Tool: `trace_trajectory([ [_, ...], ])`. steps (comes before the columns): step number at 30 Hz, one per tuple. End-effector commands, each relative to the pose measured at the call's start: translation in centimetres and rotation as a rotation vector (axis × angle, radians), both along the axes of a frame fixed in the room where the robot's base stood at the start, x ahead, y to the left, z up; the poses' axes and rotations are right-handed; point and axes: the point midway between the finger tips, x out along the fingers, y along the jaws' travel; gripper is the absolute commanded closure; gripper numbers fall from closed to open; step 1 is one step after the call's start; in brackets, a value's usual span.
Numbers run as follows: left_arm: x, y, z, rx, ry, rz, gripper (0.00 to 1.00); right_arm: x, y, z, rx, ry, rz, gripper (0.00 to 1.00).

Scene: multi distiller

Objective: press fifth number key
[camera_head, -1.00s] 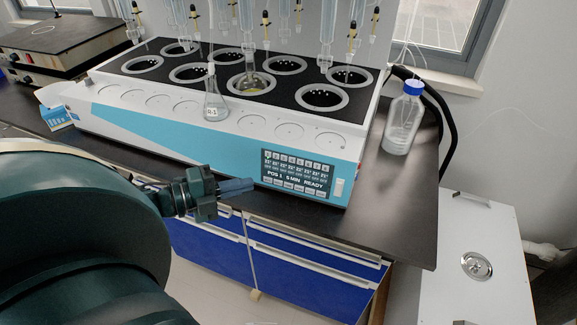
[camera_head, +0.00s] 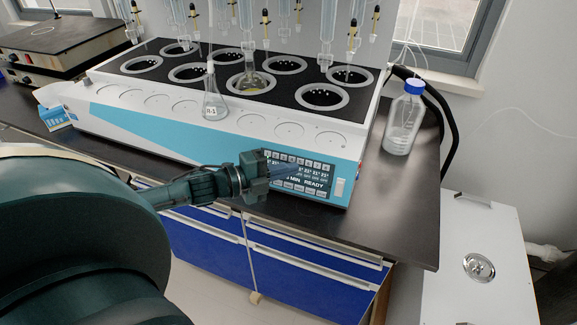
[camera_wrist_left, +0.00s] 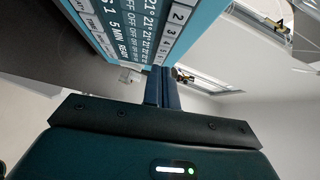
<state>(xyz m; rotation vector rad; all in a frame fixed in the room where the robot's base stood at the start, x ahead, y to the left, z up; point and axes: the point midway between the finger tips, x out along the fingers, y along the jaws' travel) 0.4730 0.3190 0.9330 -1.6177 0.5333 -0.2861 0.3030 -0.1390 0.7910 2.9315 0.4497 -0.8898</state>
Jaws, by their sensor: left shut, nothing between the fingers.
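The control panel (camera_head: 316,184) is a dark display on the distiller's blue front, with a row of pale number keys (camera_head: 312,164) along its top. My left gripper (camera_head: 291,169) is shut and empty. Its fingers reach in from the left across the panel's upper left, hiding some of the keys and readings. In the left wrist view the panel appears turned sideways, with a column of number keys (camera_wrist_left: 176,30). The shut fingertips (camera_wrist_left: 163,70) are at the lower end of that column, hiding keys there. I cannot tell whether they touch one. My right gripper is not visible.
The white and blue distiller (camera_head: 200,125) fills the bench, with a flask (camera_head: 213,100) on its front ledge and a blue-capped bottle (camera_head: 403,125) at its right. A white switch (camera_head: 340,187) is right of the panel. Blue drawers (camera_head: 310,255) are below.

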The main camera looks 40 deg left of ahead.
Motion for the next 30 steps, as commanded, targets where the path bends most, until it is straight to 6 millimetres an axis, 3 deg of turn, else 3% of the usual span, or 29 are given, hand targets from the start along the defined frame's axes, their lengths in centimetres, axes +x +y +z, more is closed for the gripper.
trace_trajectory([
  [6, 1.4, 0.4, -0.2, -0.002, 0.000, -0.001, 1.00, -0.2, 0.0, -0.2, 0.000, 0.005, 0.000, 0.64],
  [30, 2.6, 1.0, -0.5, 0.000, -0.001, 0.009, 1.00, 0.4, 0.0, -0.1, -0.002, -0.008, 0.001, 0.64],
])
